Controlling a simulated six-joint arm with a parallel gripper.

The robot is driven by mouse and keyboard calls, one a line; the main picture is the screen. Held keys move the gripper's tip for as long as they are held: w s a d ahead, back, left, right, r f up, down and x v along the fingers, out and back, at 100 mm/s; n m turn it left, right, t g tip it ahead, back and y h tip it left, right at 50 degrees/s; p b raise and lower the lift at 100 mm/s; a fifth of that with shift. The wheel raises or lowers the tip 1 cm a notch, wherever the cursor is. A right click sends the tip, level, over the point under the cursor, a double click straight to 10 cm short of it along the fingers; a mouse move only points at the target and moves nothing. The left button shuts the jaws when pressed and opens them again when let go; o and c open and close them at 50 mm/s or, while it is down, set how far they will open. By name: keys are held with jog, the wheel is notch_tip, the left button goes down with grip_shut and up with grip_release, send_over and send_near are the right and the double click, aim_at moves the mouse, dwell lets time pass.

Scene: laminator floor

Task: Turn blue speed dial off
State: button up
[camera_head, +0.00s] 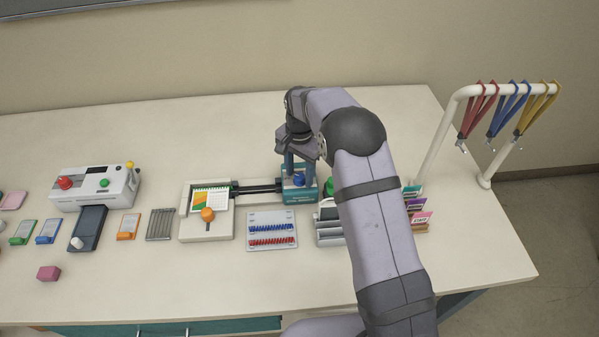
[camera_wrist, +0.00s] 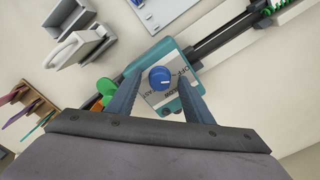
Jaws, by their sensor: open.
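The blue speed dial (camera_wrist: 160,77) is a round knob with a pale pointer mark, on a white label plate on top of a teal box (camera_wrist: 147,57). Part of the lettering around it shows, but the wrist view does not make the setting clear. In the head view the blue dial (camera_head: 299,179) sits on the teal box (camera_head: 299,197) at the right end of a dark rail. My gripper (camera_wrist: 158,98) is open, with one finger on each side of the dial and a gap to it. In the head view my gripper (camera_head: 301,168) points down over the box.
A green knob (camera_wrist: 107,88) stands close beside the box. A grey holder (camera_head: 328,229) and colored cards (camera_head: 418,212) are to the right. A board with red and blue coils (camera_head: 271,243) lies in front. A lanyard rack (camera_head: 450,105) stands at far right.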

aim_at(300, 177)
notch_tip(300, 177, up, 7)
jog(key=shift+r+b, duration=0.15)
jog(key=shift+b, duration=1)
jog(key=shift+s+d+r, duration=0.1)
jog(key=shift+s, duration=0.05)
jog(key=s+d+n, duration=0.1)
jog(key=s, duration=0.2)
jog(key=s+d+n, duration=0.1)
jog(key=s+d, duration=0.1)
jog(key=s, duration=0.2)
jog(key=s+d+r+n, duration=0.1)
jog(key=s+d+n, duration=0.1)
jog(key=s, duration=0.2)
jog(key=shift+s, duration=0.1)
jog(key=s+d+f+n, duration=0.1)
jog(key=s+f+n, duration=0.1)
jog(key=s, duration=0.7)
jog(key=s+d+f+n, duration=0.2)
jog(key=s, duration=0.7)
jog(key=shift+s+d+n, duration=0.15)
jog(key=shift+d+n, duration=0.1)
jog(key=shift+n, duration=0.15)
